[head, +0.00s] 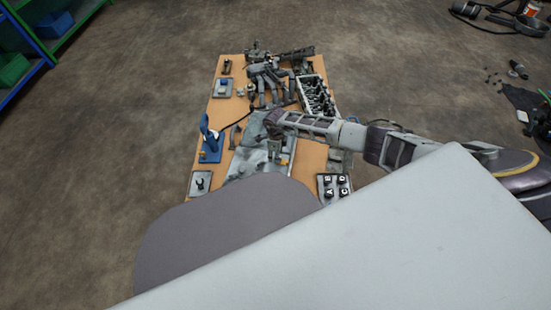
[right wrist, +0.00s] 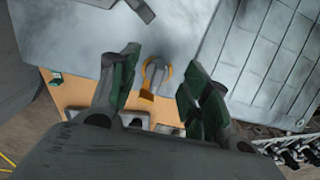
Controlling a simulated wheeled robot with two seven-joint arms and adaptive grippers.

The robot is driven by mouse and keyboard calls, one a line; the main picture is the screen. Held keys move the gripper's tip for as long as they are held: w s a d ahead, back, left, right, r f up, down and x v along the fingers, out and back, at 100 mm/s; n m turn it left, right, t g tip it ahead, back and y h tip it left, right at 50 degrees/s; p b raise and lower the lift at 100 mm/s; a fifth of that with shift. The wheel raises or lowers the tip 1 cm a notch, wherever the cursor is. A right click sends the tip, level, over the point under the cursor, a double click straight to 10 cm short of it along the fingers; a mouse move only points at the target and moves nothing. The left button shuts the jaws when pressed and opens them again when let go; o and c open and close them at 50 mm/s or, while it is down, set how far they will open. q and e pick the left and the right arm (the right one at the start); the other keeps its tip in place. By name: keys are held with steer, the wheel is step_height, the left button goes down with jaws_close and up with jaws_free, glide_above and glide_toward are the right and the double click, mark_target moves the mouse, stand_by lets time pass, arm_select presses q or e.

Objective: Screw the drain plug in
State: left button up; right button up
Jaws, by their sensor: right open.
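My right gripper (head: 274,125) is over the middle of the workbench in the head view. In the right wrist view its green-padded fingers (right wrist: 160,66) are spread apart with nothing held between them. Beyond the fingertips, a grey round-ended piece with an orange rim (right wrist: 156,76) shows at the edge of a large grey metal surface (right wrist: 100,38). I cannot tell whether that piece is the drain plug or its hole. In the head view the grey metal part (head: 248,160) lies partly under my right gripper. No drain plug can be made out for certain. My left gripper is not in view.
The wooden bench (head: 228,72) is crowded. A blue tool stand (head: 210,150) is at its left, a lettered black-and-white board (head: 334,188) at its near right, and a metal rack (head: 317,97) at its right. Shelves (head: 45,45) stand far left; the floor between is clear.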

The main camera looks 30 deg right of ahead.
steer(key=shift+f+b, duration=0.5)
steer(key=shift+f, duration=0.95)
steer(key=c, duration=1)
